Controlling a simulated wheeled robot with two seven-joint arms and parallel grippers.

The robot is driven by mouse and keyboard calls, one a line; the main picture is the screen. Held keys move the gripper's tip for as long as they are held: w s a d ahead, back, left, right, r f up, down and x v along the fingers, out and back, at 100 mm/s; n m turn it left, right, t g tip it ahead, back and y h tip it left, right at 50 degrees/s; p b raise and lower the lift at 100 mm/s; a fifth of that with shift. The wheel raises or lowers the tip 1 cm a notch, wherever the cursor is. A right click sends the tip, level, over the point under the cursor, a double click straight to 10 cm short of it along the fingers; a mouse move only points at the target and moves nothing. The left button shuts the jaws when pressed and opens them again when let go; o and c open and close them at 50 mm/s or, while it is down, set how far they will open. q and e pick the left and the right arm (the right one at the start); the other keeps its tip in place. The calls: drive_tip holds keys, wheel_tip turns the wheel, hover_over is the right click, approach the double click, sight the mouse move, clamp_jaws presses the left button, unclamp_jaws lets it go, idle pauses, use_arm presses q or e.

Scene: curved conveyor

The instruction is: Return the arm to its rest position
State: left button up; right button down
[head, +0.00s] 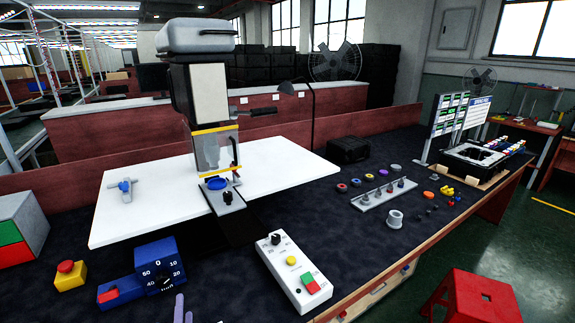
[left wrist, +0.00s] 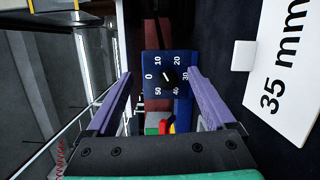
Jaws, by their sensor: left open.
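My left gripper (head: 183,312) shows only as purple fingertips at the bottom edge of the head view, in front of the blue dial box (head: 160,272). The rest of that arm is out of the picture. In the left wrist view the two purple fingers (left wrist: 160,74) stand wide apart with nothing held between them. The blue dial box (left wrist: 168,66), with a black knob and numbers from 0 to 50, shows beyond and between the fingers; whether they touch it cannot be told. My right gripper is not in view.
A red-and-yellow emergency button (head: 68,274) is left of the dial box, and a white control box (head: 293,272) right of it. A press (head: 207,95) stands behind on a white board (head: 290,172). A "35 mm" sign (left wrist: 283,75) is at the wrist view's right.

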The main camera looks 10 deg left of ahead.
use_arm(q)
drive_tip(key=s+d+r+m+g+h, duration=0.15)
drive_tip(key=d+m+g+h, duration=0.25)
drive_tip(key=d+m+h, duration=1)
drive_tip(key=s+a+f+m+g+y, duration=0.1)
drive_tip(key=s+a+m+g+y, duration=0.2)
drive_tip(key=s+m+g, duration=0.4)
drive_tip(key=s+a+m+g+y, duration=0.25)
drive_tip(key=s+m, duration=0.25)
drive_tip(key=s, duration=0.4)
wheel_tip(320, 180, down, 20)
drive_tip(key=s, duration=0.2)
drive_tip(key=s+a+f+g, duration=0.2)
drive_tip(key=s+a+f, duration=0.1)
drive_tip(key=s+f, duration=1.4)
drive_tip(key=shift+s+y, duration=0.2)
drive_tip(key=shift+y, duration=0.25)
